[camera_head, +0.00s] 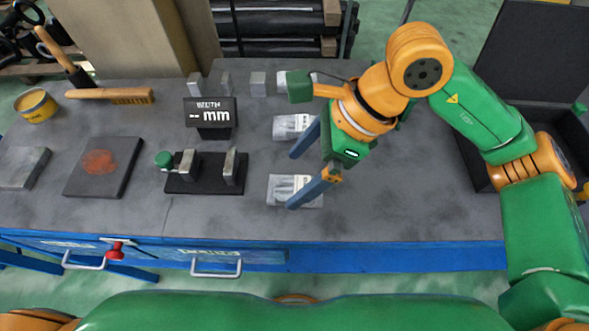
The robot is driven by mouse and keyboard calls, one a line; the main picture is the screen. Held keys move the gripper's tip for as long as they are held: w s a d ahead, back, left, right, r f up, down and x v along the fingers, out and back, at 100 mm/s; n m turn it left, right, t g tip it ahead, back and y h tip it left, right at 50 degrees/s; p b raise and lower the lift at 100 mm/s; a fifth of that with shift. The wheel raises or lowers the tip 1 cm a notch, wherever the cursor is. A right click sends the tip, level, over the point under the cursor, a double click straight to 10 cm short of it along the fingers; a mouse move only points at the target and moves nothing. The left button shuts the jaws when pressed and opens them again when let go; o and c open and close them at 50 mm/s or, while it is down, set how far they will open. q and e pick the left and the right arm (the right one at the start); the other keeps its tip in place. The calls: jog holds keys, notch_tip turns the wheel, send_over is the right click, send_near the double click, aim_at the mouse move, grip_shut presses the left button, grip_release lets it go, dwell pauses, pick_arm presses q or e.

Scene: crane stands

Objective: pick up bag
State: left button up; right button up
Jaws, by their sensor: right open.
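Three small clear bags with pale labels lie in a column on the grey bench top. The nearest bag (283,186) lies closest to the front edge, the middle bag (290,126) is behind it, and the far bag (283,78) is partly hidden by my right arm. My right gripper (292,181) comes in from the right with its two blue-grey fingers spread and empty. My left gripper is out of view.
A display reading "mm" (210,112) and a clamp-like fixture (205,175) stand left of the bags. Several metal blocks (258,84) sit behind. A brush (110,95), yellow tin (36,105) and dark plate (103,167) lie left. An open black case (480,165) is right.

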aim_at(299, 187)
jog(key=shift+w+d+f+t+h, duration=0.2)
jog(key=shift+w+d+h, duration=0.15)
jog(key=shift+d, duration=0.2)
jog(key=shift+w+d+f+t+h, duration=0.15)
jog(key=shift+w+d+t+h, duration=0.15)
jog(key=shift+d, duration=0.25)
jog(key=shift+d+f+p, duration=0.15)
jog(key=shift+f+p, duration=0.15)
jog(key=shift+s+a+f+p, duration=0.3)
jog(key=shift+f+p, duration=0.15)
jog(key=shift+f, duration=0.2)
jog(key=shift+s+a+f+p, duration=0.15)
jog(key=shift+a+f+p, duration=0.2)
jog(key=shift+f, duration=0.25)
jog(key=x, duration=0.3)
jog(key=shift+w, duration=0.15)
jog(key=shift+w+f, duration=0.1)
grip_shut()
